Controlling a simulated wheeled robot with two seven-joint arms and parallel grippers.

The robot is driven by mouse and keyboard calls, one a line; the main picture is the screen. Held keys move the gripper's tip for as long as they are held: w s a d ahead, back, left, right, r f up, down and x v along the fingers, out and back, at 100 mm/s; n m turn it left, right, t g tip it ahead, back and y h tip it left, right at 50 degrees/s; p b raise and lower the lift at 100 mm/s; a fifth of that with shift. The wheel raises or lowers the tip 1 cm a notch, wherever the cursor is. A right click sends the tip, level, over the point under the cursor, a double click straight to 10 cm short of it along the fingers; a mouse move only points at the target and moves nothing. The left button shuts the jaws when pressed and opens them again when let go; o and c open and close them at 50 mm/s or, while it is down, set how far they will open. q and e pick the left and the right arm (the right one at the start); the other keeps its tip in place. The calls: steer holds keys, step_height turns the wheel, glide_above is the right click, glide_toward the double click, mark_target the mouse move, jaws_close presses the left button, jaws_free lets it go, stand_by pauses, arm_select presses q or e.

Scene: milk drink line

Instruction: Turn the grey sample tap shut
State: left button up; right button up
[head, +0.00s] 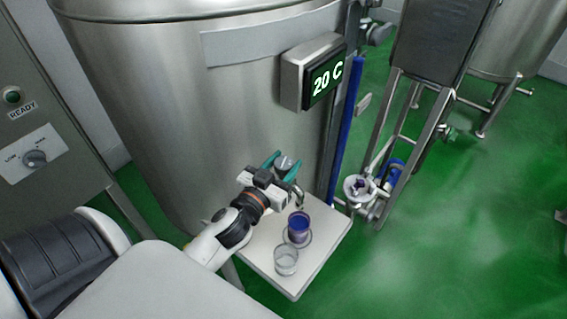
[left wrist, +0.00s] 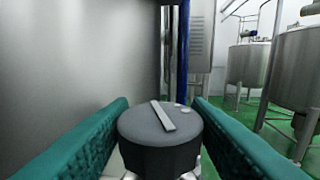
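The grey sample tap (head: 284,164) is on the side of the big steel tank, above a small white shelf. In the left wrist view its round dark grey knob (left wrist: 160,135) has a light bar marker that lies slanted across the top. My left gripper (head: 284,160) has its teal fingers on either side of the knob. In the left wrist view, gaps show between the fingers and the knob, so the gripper is open around it. The tap's spout (head: 299,196) points down near a purple-blue cup (head: 299,224). My right gripper is not in view.
A clear glass (head: 286,261) stands beside the cup on the white shelf (head: 322,247). A blue vertical pipe (head: 346,130) runs right of the tap. Green floor lies open at right.

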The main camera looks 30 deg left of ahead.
arm_select(q)
steer(key=c, duration=0.5)
steer(key=m+h+p, duration=0.2)
steer(key=h, duration=0.1)
steer(key=shift+r, duration=0.15)
steer(key=shift+m+g+h+p, duration=0.6)
steer(key=shift+m+h, duration=0.7)
steer(key=shift+h, duration=0.7)
steer(key=o, duration=1)
steer(key=shift+c, duration=0.2)
steer(key=shift+s+a+f, duration=0.2)
steer(key=shift+s+f, duration=0.05)
steer(key=shift+s, duration=0.25)
steer(key=b+v, duration=0.3)
steer(key=v, duration=0.8)
